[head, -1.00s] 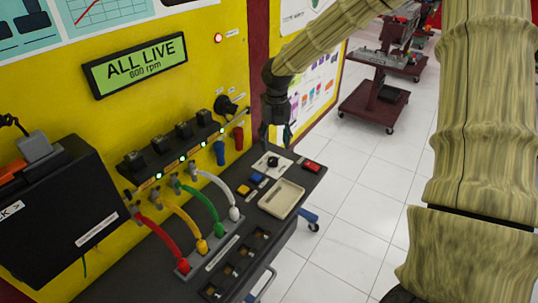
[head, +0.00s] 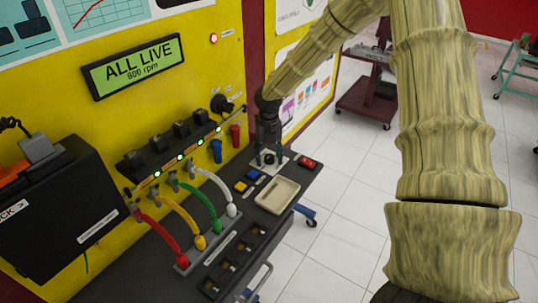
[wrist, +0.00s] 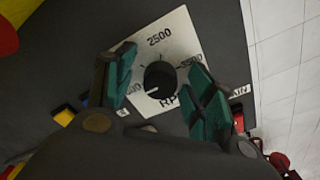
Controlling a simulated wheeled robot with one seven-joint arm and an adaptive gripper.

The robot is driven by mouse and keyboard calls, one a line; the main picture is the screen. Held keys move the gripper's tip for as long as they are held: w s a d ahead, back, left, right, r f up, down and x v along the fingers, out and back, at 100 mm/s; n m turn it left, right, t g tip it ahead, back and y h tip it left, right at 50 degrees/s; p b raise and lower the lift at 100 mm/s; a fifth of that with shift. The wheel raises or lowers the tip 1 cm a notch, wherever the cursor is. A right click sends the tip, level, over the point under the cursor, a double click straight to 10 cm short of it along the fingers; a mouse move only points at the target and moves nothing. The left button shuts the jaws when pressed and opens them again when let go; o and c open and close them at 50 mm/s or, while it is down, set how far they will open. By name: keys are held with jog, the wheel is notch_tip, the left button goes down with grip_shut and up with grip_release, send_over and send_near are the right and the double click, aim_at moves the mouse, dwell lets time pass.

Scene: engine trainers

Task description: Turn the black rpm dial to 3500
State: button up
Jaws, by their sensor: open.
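The black rpm dial (wrist: 159,79) sits on a white plate (wrist: 176,33) marked 2500 at the top, with partly covered numbers to either side. Its white pointer line points to the lower left side. My gripper (wrist: 163,88) is open, with one green fingertip on each side of the dial; I cannot tell whether either touches it. In the head view my gripper (head: 267,148) points down over the dial (head: 268,159) at the back of the dark bench. The display (head: 134,66) reads ALL LIVE, 800 rpm.
A red button (head: 306,162), blue and yellow buttons (head: 240,186) and a beige tray (head: 277,195) lie close to the dial. Coloured cables (head: 200,213) stand to the left. The yellow panel wall (head: 215,75) rises behind.

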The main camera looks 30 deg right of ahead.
jog(key=shift+s+r, duration=0.3)
jog(key=shift+s, duration=0.05)
jog(key=c, duration=0.6)
jog(key=shift+f, duration=0.1)
jog(key=c, duration=0.4)
